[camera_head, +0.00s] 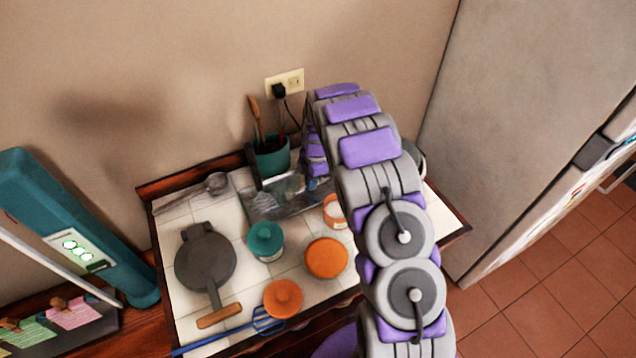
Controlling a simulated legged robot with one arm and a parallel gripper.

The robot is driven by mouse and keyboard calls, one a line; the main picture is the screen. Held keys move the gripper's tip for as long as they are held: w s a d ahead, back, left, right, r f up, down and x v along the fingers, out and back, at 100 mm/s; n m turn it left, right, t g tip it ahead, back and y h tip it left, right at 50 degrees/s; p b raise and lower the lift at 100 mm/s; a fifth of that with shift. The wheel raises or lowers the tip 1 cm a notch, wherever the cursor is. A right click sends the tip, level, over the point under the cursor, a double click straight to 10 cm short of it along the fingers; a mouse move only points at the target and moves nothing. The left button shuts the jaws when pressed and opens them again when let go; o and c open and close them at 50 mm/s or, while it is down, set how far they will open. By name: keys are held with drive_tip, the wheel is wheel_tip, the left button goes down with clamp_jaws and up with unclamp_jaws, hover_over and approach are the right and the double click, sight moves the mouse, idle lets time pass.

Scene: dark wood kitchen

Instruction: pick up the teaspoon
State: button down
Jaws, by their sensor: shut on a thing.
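My arm rises on the right, arches over and comes down at the back of the white-tiled counter (190,300). Its end with my gripper (318,182) is low over the right part of a shiny metal tray (290,207). My gripper is small here and partly hidden by my own arm. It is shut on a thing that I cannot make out. I cannot pick out a teaspoon for certain; reflections blur the tray. A long metal ladle or large spoon (215,183) lies at the back left of the counter.
A teal pot (272,160) holds utensils beside the tray. A dark round pan (205,262), a teal-lidded jar (265,240), orange-lidded jars (327,258) and a blue whisk (262,322) crowd the front. The wall with an outlet (285,82) is behind; a fridge (545,100) stands right.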

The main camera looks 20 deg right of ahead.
drive_tip(key=shift+a, duration=0.8)
drive_tip(key=shift+a+r, duration=0.1)
drive_tip(key=shift+r, duration=0.25)
wheel_tip(320, 180, up, 9)
drive_tip(key=d+p, duration=0.1)
drive_tip(key=shift+d, duration=0.2)
drive_tip(key=shift+a+r, duration=0.1)
